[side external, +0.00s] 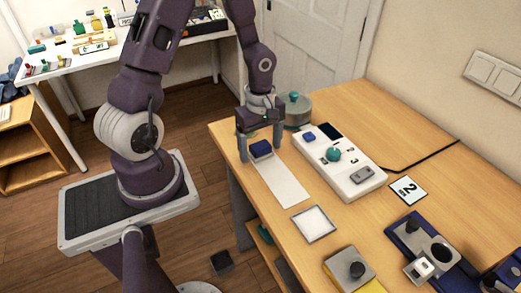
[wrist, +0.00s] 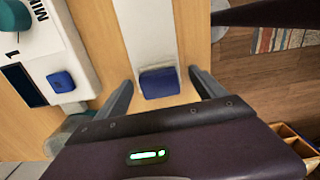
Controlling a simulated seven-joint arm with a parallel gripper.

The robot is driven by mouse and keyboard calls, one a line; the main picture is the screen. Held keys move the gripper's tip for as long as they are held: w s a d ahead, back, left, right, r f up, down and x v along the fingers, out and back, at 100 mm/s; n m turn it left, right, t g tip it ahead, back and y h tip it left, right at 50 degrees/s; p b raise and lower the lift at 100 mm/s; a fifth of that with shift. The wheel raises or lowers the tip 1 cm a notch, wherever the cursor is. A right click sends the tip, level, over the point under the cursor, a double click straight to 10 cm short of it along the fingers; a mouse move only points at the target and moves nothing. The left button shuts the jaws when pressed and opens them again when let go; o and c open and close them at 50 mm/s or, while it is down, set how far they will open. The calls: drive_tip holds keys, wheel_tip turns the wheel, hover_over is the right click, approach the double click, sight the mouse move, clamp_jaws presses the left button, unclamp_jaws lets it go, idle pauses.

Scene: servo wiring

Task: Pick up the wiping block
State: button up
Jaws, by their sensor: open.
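The wiping block (side external: 261,149), small and dark blue, sits at the far end of a white strip (side external: 285,187) on the wooden table. In the wrist view the block (wrist: 159,82) lies between the two fingers, with a gap on each side. My gripper (side external: 260,154) is open, pointing down with one finger on each side of the block. In the wrist view my gripper (wrist: 161,76) also shows apart from the block, holding nothing.
A white control box (side external: 340,165) with a teal knob and blue button stands right of the strip. A square white pad (side external: 313,223) lies nearer. The table's left edge is close to the strip.

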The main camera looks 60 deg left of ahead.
sight(260, 145)
drive_tip(key=c, duration=1.5)
wheel_tip(260, 145, up, 10)
drive_tip(key=shift+r, duration=0.1)
